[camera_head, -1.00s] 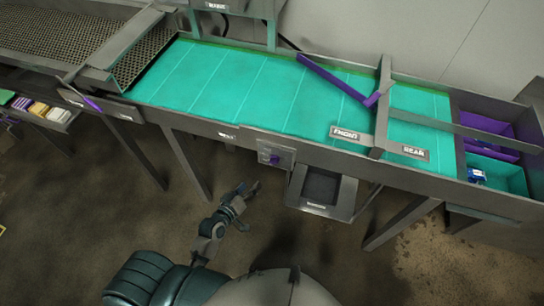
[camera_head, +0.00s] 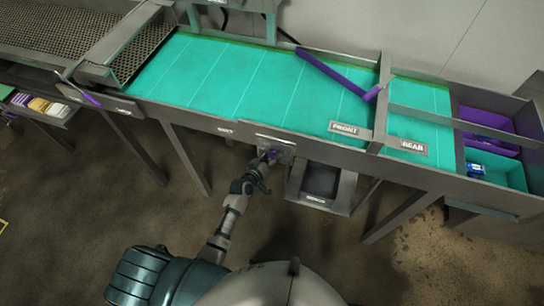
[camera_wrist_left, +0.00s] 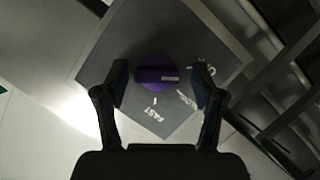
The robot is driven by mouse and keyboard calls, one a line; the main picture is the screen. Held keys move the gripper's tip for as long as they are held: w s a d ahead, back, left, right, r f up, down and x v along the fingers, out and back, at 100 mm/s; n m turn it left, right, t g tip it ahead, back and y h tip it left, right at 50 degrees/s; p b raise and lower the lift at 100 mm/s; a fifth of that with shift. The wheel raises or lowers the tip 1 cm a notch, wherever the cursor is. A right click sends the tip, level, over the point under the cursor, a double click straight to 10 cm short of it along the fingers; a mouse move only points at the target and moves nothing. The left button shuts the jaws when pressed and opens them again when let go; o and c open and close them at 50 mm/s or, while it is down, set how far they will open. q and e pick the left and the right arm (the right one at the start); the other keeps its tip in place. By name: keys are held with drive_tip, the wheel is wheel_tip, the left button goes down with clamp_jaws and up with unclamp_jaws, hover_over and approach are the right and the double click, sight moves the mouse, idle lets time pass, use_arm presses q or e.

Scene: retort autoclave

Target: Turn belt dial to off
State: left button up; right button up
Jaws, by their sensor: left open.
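The belt dial is a purple round knob (camera_wrist_left: 156,73) on a grey plate (camera_wrist_left: 183,47) in the left wrist view. The plate carries white lettering; "FAST" and "SLOW" can be made out, and another word at the right is partly hidden by a finger. A light mark on the knob points to the right in that view. My left gripper (camera_wrist_left: 162,78) is open, with one finger on each side of the knob; I cannot tell whether they touch it. In the head view the left gripper (camera_head: 262,167) is at the dial's panel (camera_head: 277,147) on the conveyor's front. My right gripper is not in view.
The green conveyor belt (camera_head: 250,85) runs above the panel, with a purple diverter bar (camera_head: 335,74) across it. A grey bin (camera_head: 320,187) hangs just right of the panel. Purple and green bins (camera_head: 505,172) stand at the right end. Floor below is open between the legs.

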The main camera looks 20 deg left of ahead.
use_arm(q)
drive_tip(key=shift+w+d, duration=0.15)
drive_tip(key=shift+w, duration=0.1)
drive_tip(key=c, duration=1.1)
drive_tip(key=shift+f+n+h+b, duration=0.3)
drive_tip(key=shift+n+b, duration=0.1)
drive_tip(key=shift+b, duration=0.25)
drive_tip(key=shift+c, duration=0.3)
drive_tip(key=shift+r, duration=0.25)
drive_tip(key=o, duration=1.2)
drive_tip(key=shift+c, duration=0.2)
drive_tip(key=shift+s, duration=0.1)
